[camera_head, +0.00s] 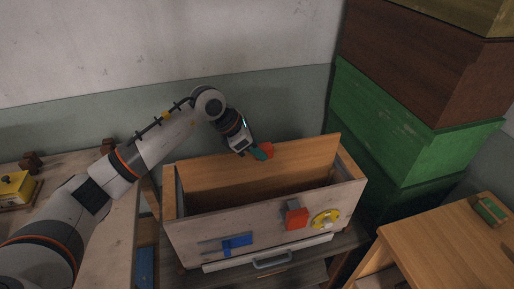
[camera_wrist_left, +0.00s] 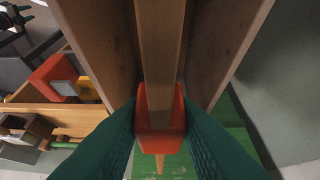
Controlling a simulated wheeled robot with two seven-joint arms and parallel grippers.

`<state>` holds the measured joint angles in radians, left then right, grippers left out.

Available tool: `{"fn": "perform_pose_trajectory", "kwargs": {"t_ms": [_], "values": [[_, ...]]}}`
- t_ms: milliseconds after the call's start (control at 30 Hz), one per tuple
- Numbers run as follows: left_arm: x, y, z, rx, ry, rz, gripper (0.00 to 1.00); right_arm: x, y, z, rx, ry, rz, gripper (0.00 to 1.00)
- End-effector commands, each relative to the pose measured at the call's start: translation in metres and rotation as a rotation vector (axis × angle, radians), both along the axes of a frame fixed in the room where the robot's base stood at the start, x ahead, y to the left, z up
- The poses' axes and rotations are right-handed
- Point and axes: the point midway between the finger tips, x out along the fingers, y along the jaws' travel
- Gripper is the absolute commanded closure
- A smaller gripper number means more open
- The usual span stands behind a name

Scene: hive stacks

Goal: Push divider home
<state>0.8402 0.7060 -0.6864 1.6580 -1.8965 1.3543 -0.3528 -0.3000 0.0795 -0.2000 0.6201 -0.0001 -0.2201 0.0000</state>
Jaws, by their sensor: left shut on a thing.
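The divider (camera_head: 250,170) is a wooden board standing in the open wooden box (camera_head: 190,235), toward its back, with its top edge at or above the box rim. A red grip (camera_head: 267,149) sits on its top edge. My left gripper (camera_head: 262,152) has teal fingers and is shut on this red grip. In the left wrist view the fingers press both sides of the red grip (camera_wrist_left: 160,108), and the divider (camera_wrist_left: 160,45) runs between two box walls. How deep its lower edge sits is hidden. My right gripper is not in view.
The box front carries a red block (camera_head: 296,218), a yellow round part (camera_head: 325,219) and a blue part (camera_head: 237,242). Green and brown hive boxes (camera_head: 385,120) stand stacked at the right, near a wooden table (camera_head: 440,250). The wall is close behind.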

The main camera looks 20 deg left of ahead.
Motion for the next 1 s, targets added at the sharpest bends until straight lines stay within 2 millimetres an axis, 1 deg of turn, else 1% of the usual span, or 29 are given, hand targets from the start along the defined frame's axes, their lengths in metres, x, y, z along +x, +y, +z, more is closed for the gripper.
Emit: {"fn": "perform_pose_trajectory", "kwargs": {"t_ms": [1000], "values": [[0.000,0.000,-0.030,-0.001,-0.002,0.000,1.00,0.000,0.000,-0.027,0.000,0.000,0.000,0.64]]}}
